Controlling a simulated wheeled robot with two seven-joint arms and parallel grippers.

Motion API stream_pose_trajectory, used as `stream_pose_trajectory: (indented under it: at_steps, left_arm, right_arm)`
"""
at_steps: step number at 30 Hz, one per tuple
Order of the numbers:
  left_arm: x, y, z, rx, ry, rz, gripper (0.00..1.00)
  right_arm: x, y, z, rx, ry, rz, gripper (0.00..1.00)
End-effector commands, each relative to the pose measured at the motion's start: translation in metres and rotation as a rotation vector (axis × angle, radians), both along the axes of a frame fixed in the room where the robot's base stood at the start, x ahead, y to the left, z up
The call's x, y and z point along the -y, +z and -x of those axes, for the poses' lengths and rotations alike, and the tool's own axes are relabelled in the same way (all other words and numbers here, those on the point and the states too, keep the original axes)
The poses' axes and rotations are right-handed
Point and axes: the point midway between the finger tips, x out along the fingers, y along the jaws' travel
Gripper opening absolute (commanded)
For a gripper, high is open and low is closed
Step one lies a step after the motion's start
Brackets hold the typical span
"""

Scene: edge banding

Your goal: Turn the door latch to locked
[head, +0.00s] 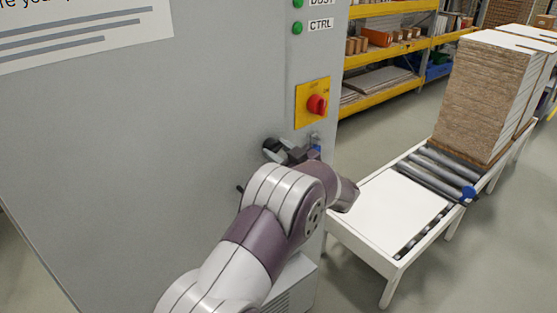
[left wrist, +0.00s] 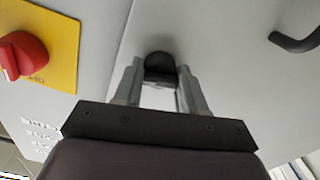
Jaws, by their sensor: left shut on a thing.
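The door latch (left wrist: 160,64) is a small black rounded knob on the grey cabinet front, between my fingertips in the left wrist view. My left gripper (left wrist: 160,82) is shut on it, with one grey finger on each side. In the head view my left gripper (head: 281,150) is at the cabinet front, below and left of the red switch, and its wrist hides part of this area. The latch's turn angle cannot be made out. My right gripper is not in view.
A red rotary switch (head: 317,105) on a yellow plate (head: 302,112) sits just above my gripper. A black handle (left wrist: 296,42) stands out from the cabinet nearby. To the right are a white roller conveyor (head: 385,215), stacked boards (head: 483,95) and yellow shelving (head: 395,8).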

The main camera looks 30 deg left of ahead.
Motion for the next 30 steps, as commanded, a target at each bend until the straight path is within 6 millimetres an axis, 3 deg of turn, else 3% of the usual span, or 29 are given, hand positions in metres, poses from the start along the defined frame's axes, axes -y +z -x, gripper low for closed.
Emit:
stream_pose_trajectory:
  at_steps: [1, 3, 30]
  left_arm:
    - [0.000, -0.008, 0.000, 0.040, 0.000, 0.016, 0.10]
    - [0.000, -0.008, 0.000, 0.101, 0.000, 0.041, 0.10]
    - [0.000, -0.007, -0.001, 0.887, 0.001, 0.368, 0.10]
  right_arm:
    - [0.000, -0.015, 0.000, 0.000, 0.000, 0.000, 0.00]
    - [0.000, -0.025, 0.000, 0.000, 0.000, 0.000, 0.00]
    - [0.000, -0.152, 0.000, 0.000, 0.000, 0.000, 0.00]
